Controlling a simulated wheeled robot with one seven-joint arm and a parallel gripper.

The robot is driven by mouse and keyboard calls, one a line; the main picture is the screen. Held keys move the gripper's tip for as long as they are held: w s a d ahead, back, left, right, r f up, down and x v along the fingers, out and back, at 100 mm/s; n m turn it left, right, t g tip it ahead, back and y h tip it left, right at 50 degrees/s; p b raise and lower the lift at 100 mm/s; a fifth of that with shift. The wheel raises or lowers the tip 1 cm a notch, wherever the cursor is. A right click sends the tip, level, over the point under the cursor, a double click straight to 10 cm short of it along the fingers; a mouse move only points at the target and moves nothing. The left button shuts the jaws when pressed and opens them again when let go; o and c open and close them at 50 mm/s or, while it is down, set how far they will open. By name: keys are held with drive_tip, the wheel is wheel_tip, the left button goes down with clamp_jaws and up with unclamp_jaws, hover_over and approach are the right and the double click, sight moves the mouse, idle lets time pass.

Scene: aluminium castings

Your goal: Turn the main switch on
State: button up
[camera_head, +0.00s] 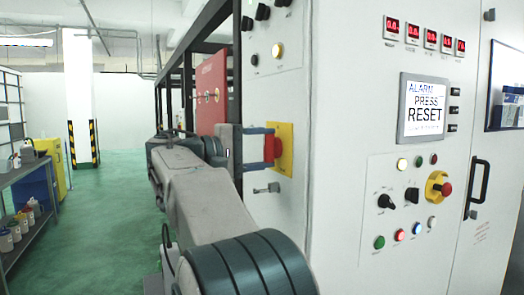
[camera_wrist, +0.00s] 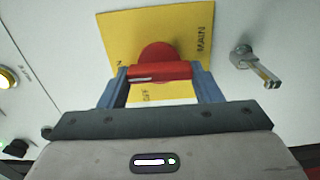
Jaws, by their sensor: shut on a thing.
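The main switch is a red rotary handle (camera_wrist: 160,72) on a yellow square plate (camera_wrist: 190,28) with the word MAIN on it. In the head view the red handle (camera_head: 278,149) and yellow plate (camera_head: 286,132) are on the side face of the white cabinet. My gripper (camera_head: 271,148) is at the switch, its blue fingers shut on the red handle, one on each side of its bar in the wrist view (camera_wrist: 160,74). The fingers partly hide the plate's lettering. The bar lies nearly level across the wrist picture.
A metal latch (camera_head: 267,188) sticks out just below the plate; it also shows in the wrist view (camera_wrist: 256,66). The front panel (camera_head: 414,200) carries knobs, lamps, a red-and-yellow emergency button (camera_head: 438,188) and a screen (camera_head: 422,107) reading ALARM PRESS RESET. Green floor (camera_head: 115,210) is free at left.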

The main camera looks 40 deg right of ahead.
drive_tip(key=o, duration=1)
drive_tip(key=v, duration=1.4)
drive_tip(key=shift+s+d+f, duration=0.1)
